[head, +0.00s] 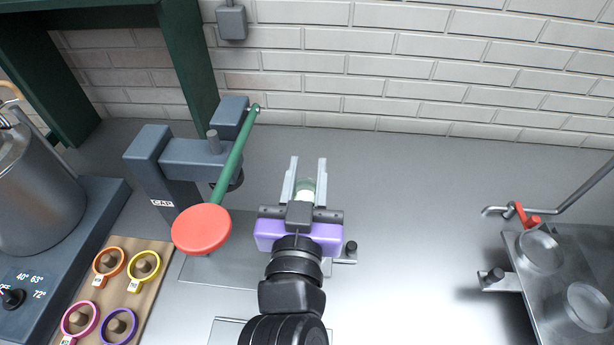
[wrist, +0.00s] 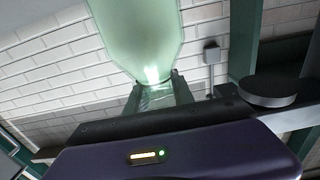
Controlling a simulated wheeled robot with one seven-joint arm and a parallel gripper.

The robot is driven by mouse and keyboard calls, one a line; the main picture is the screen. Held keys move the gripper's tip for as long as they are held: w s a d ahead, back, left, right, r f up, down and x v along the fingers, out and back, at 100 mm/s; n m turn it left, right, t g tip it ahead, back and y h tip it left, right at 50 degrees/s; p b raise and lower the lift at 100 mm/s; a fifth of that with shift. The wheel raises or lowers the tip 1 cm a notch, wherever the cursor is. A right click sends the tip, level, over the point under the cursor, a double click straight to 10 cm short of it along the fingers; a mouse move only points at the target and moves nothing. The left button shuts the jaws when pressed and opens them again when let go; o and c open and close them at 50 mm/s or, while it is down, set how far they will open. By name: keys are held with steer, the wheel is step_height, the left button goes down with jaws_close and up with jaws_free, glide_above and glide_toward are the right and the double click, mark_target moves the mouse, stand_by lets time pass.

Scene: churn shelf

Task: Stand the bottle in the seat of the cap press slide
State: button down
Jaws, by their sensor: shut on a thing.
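The bottle (wrist: 140,35) is pale green and see-through, and it fills the top middle of the wrist view. My gripper (wrist: 157,92) is shut on it, with one finger on each side. In the head view my gripper (head: 305,178) hides most of the bottle, and only a small pale green part (head: 307,185) shows between the fingers. The cap press (head: 195,160) stands to the left of my gripper, with a green lever and red knob. Its slide (head: 215,272) is a flat metal plate below, partly hidden by my arm. I cannot make out the seat.
A small side knob (head: 350,250) sticks out right of my wrist. A board with coloured rings (head: 145,265) and a grey vat (head: 35,190) are at left. A metal stand with round discs (head: 540,250) is at right. The counter between is bare.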

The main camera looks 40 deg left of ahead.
steer(key=shift+f, duration=0.65)
steer(key=c, duration=1.5)
jaws_free()
steer(key=shift+f, duration=0.2)
steer(key=o, duration=0.4)
steer(key=shift+r, duration=0.25)
steer(key=b+v, duration=0.2)
steer(key=v, duration=1)
steer(key=shift+f+b, duration=0.15)
steer(key=shift+b, duration=0.15)
